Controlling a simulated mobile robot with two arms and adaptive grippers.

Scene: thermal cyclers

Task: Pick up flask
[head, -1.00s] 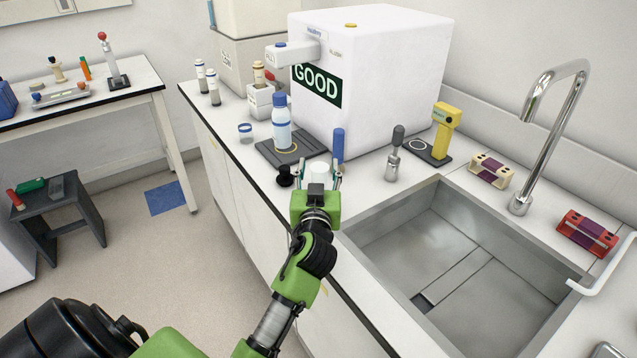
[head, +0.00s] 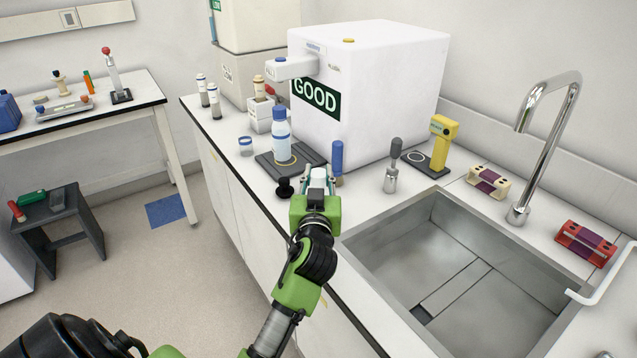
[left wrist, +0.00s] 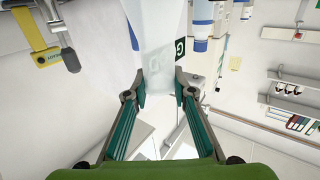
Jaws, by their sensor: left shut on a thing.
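A pale, translucent flask (left wrist: 160,35) stands between the fingers of my left gripper (left wrist: 160,85) in the left wrist view. The fingers are shut on it from both sides. In the head view, the flask (head: 318,174) is a small whitish shape at the tip of my left gripper (head: 317,184), at the counter's front edge left of the sink. The gripper hides most of it there. I cannot tell whether it touches the counter. My right gripper is not in view.
A blue-capped tube (head: 337,160) and a black knob-like piece (head: 284,188) stand close beside the gripper. A blue-capped bottle (head: 282,138) stands on a dark pad behind. A white machine marked GOOD (head: 375,90) fills the back. The sink (head: 450,270) is at the right.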

